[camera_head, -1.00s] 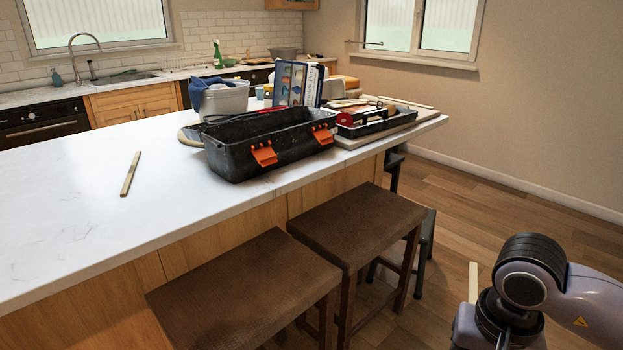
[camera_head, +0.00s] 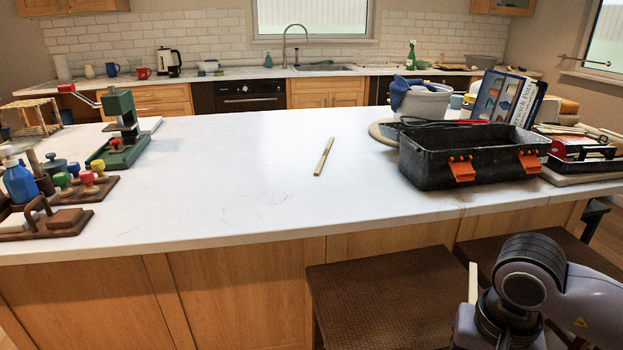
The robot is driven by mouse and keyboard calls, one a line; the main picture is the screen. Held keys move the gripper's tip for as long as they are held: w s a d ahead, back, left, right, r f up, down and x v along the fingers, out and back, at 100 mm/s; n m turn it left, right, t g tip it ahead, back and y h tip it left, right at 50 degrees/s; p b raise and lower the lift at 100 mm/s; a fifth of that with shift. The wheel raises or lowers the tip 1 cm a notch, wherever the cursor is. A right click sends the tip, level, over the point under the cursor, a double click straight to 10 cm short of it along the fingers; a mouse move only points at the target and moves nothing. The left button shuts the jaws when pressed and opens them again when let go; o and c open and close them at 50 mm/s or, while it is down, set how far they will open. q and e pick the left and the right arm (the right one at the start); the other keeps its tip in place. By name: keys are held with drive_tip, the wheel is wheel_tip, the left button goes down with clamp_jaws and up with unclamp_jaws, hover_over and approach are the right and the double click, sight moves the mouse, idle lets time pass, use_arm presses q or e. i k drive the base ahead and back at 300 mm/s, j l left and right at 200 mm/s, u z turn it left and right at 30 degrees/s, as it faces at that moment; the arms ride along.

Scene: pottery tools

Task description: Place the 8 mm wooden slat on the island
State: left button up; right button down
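The island (camera_head: 230,195) has a white marble top over wooden panels. One pale wooden slat (camera_head: 323,157) lies flat near its middle, left of the black toolbox. A second pale slat (camera_head: 473,283) stands upright beside my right wrist at the lower right, in front of the island's near edge. It keeps its place against my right arm, so my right gripper appears shut on it; the fingers are hidden behind the wrist. The views do not show which slat is 8 mm. My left gripper is not in view.
A black toolbox (camera_head: 470,160) with orange latches, a grey bucket (camera_head: 422,102) and a tool tray (camera_head: 585,150) crowd the island's right. A green press (camera_head: 122,130) and stamp holders (camera_head: 62,205) fill the left. A brown stool (camera_head: 380,300) stands in front.

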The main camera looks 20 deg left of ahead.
sight(262, 160)
drive_tip(key=u, duration=1.1)
